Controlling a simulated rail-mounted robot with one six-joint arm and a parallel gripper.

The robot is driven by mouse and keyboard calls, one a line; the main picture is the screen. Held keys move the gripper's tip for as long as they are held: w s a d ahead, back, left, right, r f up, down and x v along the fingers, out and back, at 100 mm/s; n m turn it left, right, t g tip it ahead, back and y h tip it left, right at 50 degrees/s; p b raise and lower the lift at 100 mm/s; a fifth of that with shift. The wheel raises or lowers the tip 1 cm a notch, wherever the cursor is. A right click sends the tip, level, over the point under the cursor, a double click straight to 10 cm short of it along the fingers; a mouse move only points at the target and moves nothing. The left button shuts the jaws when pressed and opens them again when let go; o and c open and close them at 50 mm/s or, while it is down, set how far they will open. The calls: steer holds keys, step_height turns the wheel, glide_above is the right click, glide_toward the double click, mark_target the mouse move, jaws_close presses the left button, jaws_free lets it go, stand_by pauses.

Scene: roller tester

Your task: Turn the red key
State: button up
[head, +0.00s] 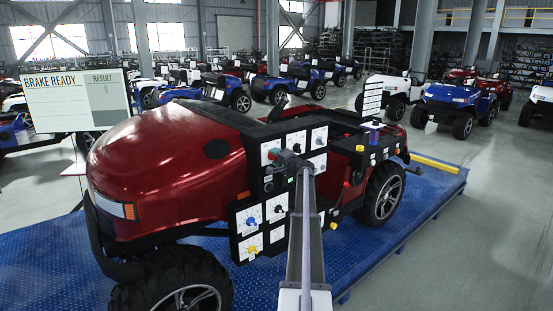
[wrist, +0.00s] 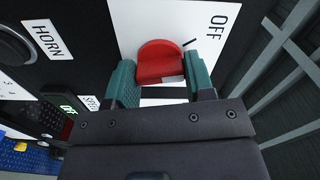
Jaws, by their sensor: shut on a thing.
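The red key (wrist: 160,60) stands out from a white plate marked OFF (wrist: 205,15) in the wrist view. A small dark mark line shows on the plate beside the key's top right. My gripper (wrist: 164,85) has its two green fingers on either side of the key's lower part, shut on it. In the head view my gripper (head: 290,162) is at the white panel on the side of the red vehicle (head: 165,160), and the arm hides most of the key there.
A HORN label (wrist: 42,38) and a round dark button (wrist: 12,45) are left of the key. Other dials, a yellow knob (head: 253,249) and a blue knob (head: 251,221), sit lower on the panel. A screen (head: 75,98) reads BRAKE READY. The vehicle stands on a blue platform (head: 60,255).

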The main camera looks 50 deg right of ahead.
steer(key=n, duration=0.4)
steer(key=shift+n, duration=0.3)
steer(key=shift+a+f, duration=0.1)
stand_by(0.4)
steer(key=o, duration=0.9)
steer(key=v, duration=1.1)
